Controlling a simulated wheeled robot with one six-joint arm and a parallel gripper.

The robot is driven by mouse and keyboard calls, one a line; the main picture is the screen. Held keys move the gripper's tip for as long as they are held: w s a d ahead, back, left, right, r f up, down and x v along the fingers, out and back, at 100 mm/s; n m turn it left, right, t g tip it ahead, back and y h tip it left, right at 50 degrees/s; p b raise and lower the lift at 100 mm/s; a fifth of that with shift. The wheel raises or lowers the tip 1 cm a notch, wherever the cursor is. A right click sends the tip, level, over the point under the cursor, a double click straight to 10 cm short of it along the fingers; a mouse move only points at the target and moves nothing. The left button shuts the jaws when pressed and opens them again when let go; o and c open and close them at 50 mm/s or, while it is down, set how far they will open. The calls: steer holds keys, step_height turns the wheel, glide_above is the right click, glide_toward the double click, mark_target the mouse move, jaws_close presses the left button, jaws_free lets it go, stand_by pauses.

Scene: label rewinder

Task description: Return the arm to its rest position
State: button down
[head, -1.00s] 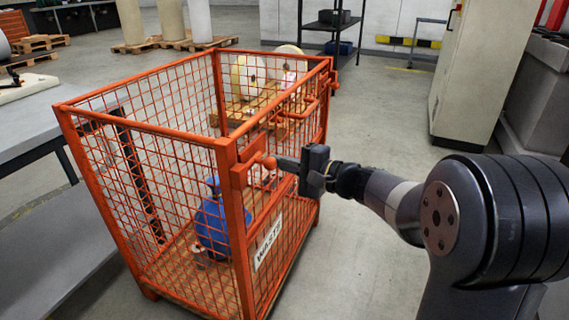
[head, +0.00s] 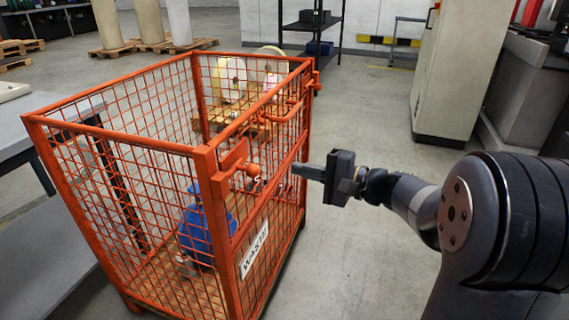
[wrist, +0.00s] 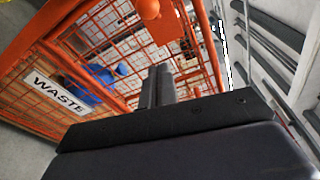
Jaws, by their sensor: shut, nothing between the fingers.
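My gripper (head: 308,172) is at the right side of the orange mesh waste cage (head: 120,143), just outside its wall and close to the latch knob. In the wrist view my gripper (wrist: 158,72) shows its two fingers together, with nothing between them. The cage wall also shows in the wrist view, with the orange knob (wrist: 149,9) above the fingers. My arm (head: 410,200) reaches in from the right of the head view.
A blue object (head: 207,235) lies inside the cage. A white "WASTE" sign (head: 254,248) hangs on the cage. Pale rolls (head: 229,78) stand on a pallet behind it. A grey cabinet (head: 450,75) stands at the back right. The floor between cage and cabinet is clear.

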steer(key=shift+s+d, duration=0.25)
steer(key=shift+d, duration=0.3)
